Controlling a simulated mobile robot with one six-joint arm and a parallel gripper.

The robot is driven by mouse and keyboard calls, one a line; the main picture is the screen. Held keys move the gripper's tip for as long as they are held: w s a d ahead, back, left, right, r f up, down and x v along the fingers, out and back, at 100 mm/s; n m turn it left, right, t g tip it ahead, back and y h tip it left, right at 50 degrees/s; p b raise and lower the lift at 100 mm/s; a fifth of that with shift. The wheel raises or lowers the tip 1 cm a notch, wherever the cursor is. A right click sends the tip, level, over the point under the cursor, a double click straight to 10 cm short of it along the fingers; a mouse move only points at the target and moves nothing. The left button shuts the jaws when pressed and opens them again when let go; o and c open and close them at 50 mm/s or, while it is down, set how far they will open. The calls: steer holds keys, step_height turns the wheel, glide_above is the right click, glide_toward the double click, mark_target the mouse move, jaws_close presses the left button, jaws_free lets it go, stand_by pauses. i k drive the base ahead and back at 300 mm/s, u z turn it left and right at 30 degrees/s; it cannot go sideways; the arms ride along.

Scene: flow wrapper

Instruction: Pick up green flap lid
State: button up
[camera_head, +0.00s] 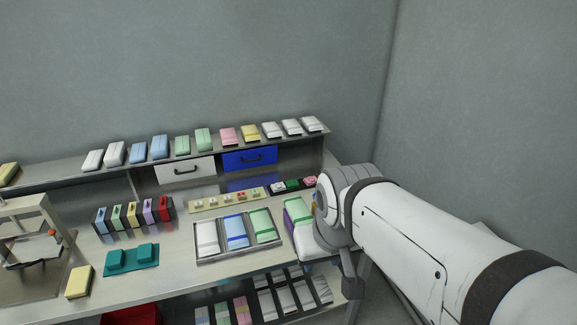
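A green flat piece (296,207) with a purplish edge lies at the right end of the counter, beside my arm and partly hidden by it. A green pack (262,225) fills the right section of a grey tray (221,256), beside a blue pack and a white pack. I cannot tell for sure which green piece is the flap lid. My arm comes in from the lower right, and its grey end part (350,286) hangs at the counter's right end. My gripper's fingertips are not distinguishable, so neither their opening nor any contact shows.
Several soft-coloured packs line the upper shelf (60,164). Below it are a white drawer (185,171) and a blue drawer (250,158). Coloured upright blocks (133,215), a teal holder (131,259) and a yellow block (79,282) stand left.

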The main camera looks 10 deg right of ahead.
mark_target(292, 184)
steer(key=z, duration=0.15)
steer(key=i, duration=1)
steer(key=z, duration=0.05)
